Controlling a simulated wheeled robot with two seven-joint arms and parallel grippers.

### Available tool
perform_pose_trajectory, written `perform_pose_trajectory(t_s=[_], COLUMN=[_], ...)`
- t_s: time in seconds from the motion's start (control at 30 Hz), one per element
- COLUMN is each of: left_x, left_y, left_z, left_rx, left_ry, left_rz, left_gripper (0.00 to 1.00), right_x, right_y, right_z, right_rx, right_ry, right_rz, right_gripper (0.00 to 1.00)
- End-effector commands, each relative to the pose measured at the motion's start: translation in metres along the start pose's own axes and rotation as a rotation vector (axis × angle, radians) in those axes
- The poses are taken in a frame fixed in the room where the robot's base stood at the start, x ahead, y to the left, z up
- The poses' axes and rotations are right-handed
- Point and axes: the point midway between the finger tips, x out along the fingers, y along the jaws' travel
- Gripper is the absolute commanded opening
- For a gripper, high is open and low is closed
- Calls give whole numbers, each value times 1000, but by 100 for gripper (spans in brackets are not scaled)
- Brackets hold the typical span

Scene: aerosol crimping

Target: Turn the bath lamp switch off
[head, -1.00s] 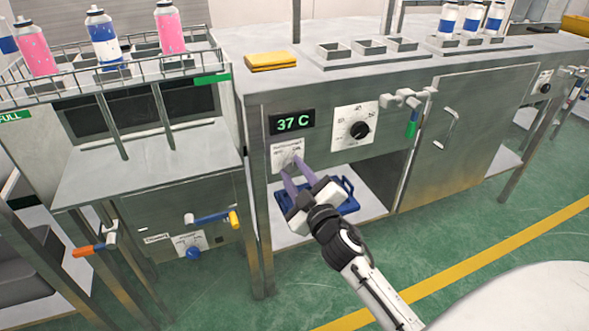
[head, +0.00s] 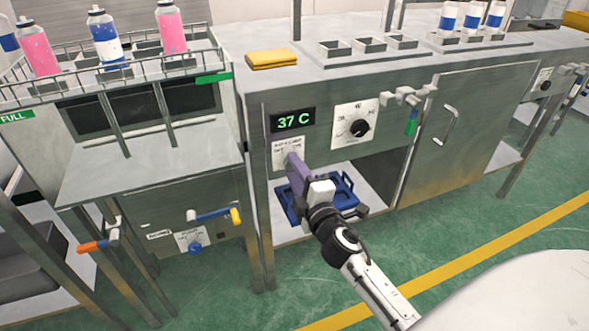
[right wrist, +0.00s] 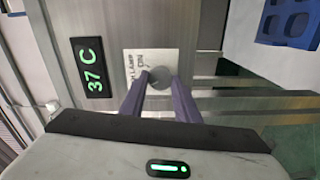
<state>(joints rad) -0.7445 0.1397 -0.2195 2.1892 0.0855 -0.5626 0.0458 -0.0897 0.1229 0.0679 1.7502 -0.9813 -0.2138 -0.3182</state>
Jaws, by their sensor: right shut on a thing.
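The bath lamp switch is a small grey knob (right wrist: 159,77) on a white labelled plate (head: 288,149), below the green 37 C display (head: 292,120). My right gripper (head: 290,160) is at the plate, and its purple fingers hide the knob in the head view. In the right wrist view the two fingertips (right wrist: 160,82) are on either side of the knob, shut on it. The label's small text is too blurred to read fully. My left gripper is not in view.
A dial (head: 360,128) on a white plate is to the right of the display. A blue tray (head: 347,190) lies on the shelf below. A yellow cloth (head: 271,60) and several cans stand on top. A green-handled valve (head: 411,123) sticks out at the right.

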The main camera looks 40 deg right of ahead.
Motion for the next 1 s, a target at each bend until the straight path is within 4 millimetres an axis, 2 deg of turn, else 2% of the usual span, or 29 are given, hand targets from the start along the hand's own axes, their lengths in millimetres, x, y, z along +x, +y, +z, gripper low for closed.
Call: perform_pose_trajectory(t_s=[0.5, 0.53, 0.6, 0.9, 1.0], left_x=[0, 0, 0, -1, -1], left_y=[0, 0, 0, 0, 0], left_z=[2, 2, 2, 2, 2], left_rx=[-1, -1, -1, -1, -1], left_ry=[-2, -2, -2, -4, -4], left_rz=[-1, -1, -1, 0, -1], left_gripper=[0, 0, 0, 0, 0], right_x=[0, 0, 0, -1, -7], right_y=[-1, -1, -1, 0, -2], right_z=[0, 0, 0, 0, 0], right_rx=[-22, -21, -21, -18, -17], right_ry=[0, 0, 0, 0, 0], right_rz=[-2, -2, -2, -1, -3], right_gripper=[7, 34, 46, 48, 48])
